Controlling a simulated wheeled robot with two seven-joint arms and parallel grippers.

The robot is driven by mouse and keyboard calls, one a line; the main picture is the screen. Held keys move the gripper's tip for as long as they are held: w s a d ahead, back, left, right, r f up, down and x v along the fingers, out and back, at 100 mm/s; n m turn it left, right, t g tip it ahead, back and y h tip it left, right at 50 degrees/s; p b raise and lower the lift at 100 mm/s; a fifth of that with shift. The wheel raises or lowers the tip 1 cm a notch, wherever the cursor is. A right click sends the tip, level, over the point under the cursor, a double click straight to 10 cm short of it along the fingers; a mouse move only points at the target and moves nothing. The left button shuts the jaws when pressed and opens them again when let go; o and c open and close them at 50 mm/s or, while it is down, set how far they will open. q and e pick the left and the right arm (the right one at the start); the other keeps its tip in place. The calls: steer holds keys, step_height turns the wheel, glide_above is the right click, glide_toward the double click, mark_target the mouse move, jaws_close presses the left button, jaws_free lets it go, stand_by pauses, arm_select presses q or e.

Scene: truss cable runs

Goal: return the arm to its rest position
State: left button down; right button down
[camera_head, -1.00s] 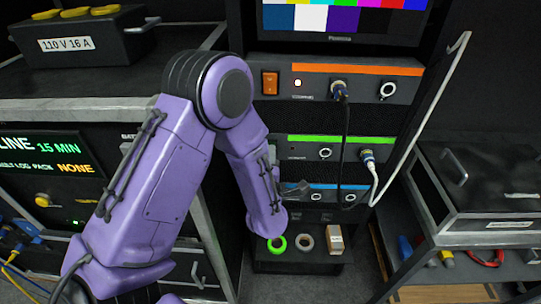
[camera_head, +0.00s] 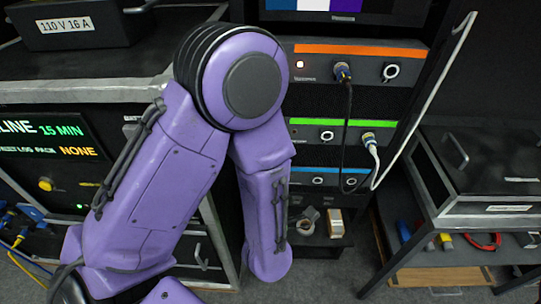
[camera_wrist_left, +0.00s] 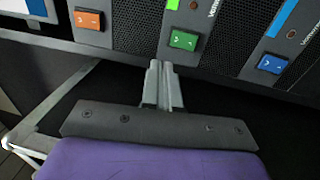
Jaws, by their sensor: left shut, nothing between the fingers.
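My left arm (camera_head: 205,150) is purple and fills the left middle of the head view, bent at a large round elbow, with its forearm hanging down in front of the rack. Its gripper is hidden in that view. In the left wrist view my left gripper (camera_wrist_left: 159,68) is shut and empty, its two grey fingers together and pointing toward the rack's front panels. The fingertips appear just below the green rocker switch (camera_wrist_left: 184,39); I cannot tell the exact gap. My right gripper is not in view.
The rack holds orange (camera_head: 360,49), green (camera_head: 343,122) and blue (camera_head: 330,170) striped units. A black cable (camera_head: 347,125) and a white cable (camera_head: 412,115) hang there. Tape and a small box (camera_head: 335,222) sit on a low shelf. A black case (camera_head: 490,165) stands right.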

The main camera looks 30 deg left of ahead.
arm_select(q)
steer(key=shift+s, duration=0.35)
steer(key=shift+w, duration=0.1)
